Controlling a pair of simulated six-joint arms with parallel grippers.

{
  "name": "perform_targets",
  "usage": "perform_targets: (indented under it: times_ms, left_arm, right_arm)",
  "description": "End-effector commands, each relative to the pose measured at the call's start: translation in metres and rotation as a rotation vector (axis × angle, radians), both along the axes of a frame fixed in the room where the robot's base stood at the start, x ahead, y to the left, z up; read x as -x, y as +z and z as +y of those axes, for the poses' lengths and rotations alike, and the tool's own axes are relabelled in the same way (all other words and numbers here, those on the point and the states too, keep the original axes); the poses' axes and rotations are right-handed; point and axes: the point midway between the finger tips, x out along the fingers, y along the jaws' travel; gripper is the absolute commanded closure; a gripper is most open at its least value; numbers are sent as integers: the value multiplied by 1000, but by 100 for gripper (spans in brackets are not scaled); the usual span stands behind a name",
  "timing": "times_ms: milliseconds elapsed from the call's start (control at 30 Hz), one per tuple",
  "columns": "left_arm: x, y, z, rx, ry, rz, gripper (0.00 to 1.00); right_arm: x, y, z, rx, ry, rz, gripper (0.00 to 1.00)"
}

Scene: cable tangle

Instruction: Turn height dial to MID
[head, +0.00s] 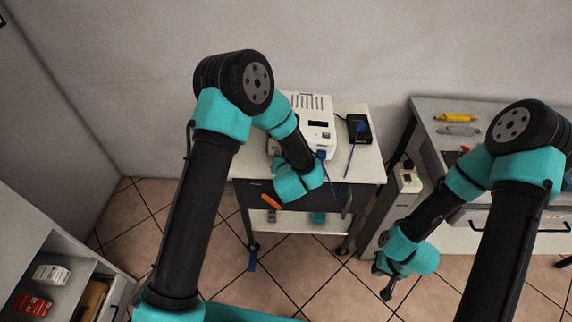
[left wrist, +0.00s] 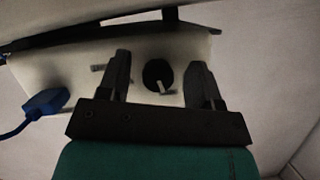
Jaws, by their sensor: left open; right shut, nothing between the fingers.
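The height dial (left wrist: 156,75) is a round black knob with a pale pointer bar on the front of a white device. In the left wrist view it shows between the two fingers of my left gripper (left wrist: 158,78), which is open. The pointer bar aims toward the bottom of that view. The labels beside the dial are too blurred to read. In the head view the white device (head: 312,118) stands on a small cart, and my left arm hides its dial. My right gripper (head: 384,280) hangs over the floor to the right of the cart, shut and empty.
A blue plug (left wrist: 45,103) with a cable sits at the device's front. A black box (head: 359,128) lies on the cart top (head: 366,158) at the right. A bench (head: 425,108) with yellow and grey items stands farther right; a shelf with small boxes is at lower left.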

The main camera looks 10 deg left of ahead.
Motion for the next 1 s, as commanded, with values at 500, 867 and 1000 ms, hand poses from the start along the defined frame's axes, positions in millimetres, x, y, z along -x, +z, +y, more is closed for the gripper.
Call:
perform_targets:
  times_ms: [500,867,1000]
  left_arm:
    - [64,27,-18,-2,-4,1,41]
    - [126,51,-34,-1,-4,0,41]
    - [145,58,-39,-1,-3,2,41]
  right_arm:
    - [0,0,0,0,0,0,100]
    - [0,0,0,0,0,0,100]
    - [0,0,0,0,0,0,100]
